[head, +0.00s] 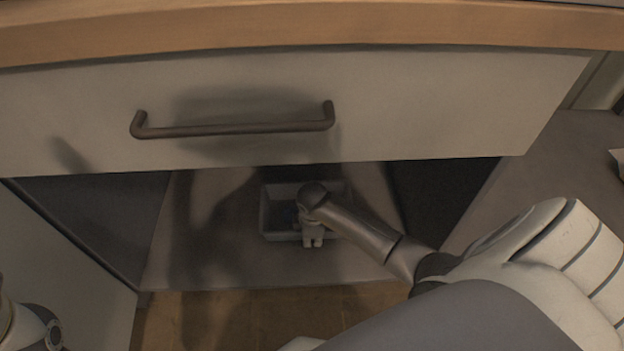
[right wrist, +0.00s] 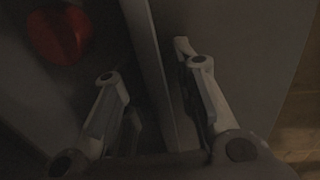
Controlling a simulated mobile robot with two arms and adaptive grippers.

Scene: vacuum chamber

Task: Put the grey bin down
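The grey bin (head: 268,212) is inside the open cabinet under the drawer and appears to rest level on the cabinet floor. My right gripper (head: 312,238) is at the bin's front wall, pointing down. In the right wrist view, the bin's wall (right wrist: 152,65) runs between the two fingers of my right gripper (right wrist: 155,90). The fingers stand apart with gaps beside the thin wall, so it looks open around it. A red object (right wrist: 58,36) lies inside the bin. My forearm hides part of the bin. Only a piece of my left arm shows at the lower left.
A closed drawer (head: 400,110) with a dark bar handle (head: 235,129) hangs above the opening, under a wooden counter edge (head: 300,24). The cabinet floor (head: 210,265) is clear around the bin. Dark side walls (head: 440,195) bound the opening.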

